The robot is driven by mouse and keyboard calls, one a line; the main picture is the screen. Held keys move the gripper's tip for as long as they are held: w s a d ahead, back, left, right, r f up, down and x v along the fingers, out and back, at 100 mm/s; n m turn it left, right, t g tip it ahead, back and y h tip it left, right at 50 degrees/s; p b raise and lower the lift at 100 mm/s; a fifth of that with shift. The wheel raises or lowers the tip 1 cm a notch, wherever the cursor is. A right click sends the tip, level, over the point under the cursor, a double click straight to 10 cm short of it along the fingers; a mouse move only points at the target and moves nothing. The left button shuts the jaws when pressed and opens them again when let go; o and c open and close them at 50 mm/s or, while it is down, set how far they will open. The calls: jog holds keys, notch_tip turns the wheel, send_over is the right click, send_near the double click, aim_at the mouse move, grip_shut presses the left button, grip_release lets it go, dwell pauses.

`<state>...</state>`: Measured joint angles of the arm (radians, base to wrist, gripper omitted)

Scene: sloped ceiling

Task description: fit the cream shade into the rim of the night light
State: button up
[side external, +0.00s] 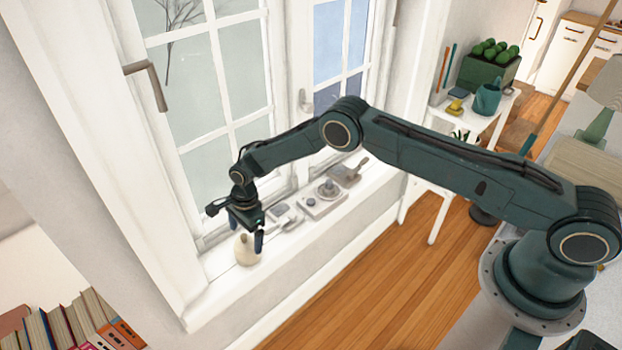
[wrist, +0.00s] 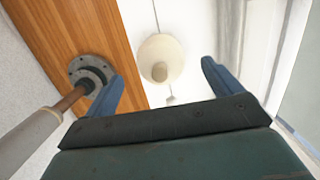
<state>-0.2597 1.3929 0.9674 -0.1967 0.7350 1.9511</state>
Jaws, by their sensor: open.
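The cream shade (side external: 246,250) stands on the white window sill, rounded with a narrower top. My gripper (side external: 246,232) is open just above it, fingers pointing down. In the wrist view the shade (wrist: 160,58) shows beyond and between the two blue fingers of my gripper (wrist: 160,74), with clear space on both sides and no finger seen touching it. A pale box with a raised round part (side external: 325,191) stands farther right along the sill. It looks like the night light, but its rim is too small to make out.
Small grey items (side external: 285,215) lie on the sill between the shade and the box. Another grey piece with a handle (side external: 349,173) lies beyond the box. The window frame (side external: 180,185) rises close behind. The sill's front edge drops to the wooden floor (side external: 390,270). Books (side external: 85,325) stand lower left.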

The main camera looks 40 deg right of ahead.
jog(key=shift+a+f, duration=0.2)
jog(key=shift+f, duration=0.95)
jog(key=shift+a+f, duration=0.15)
jog(key=shift+f, duration=0.95)
jog(key=shift+c, duration=0.4)
jog(key=c, duration=1)
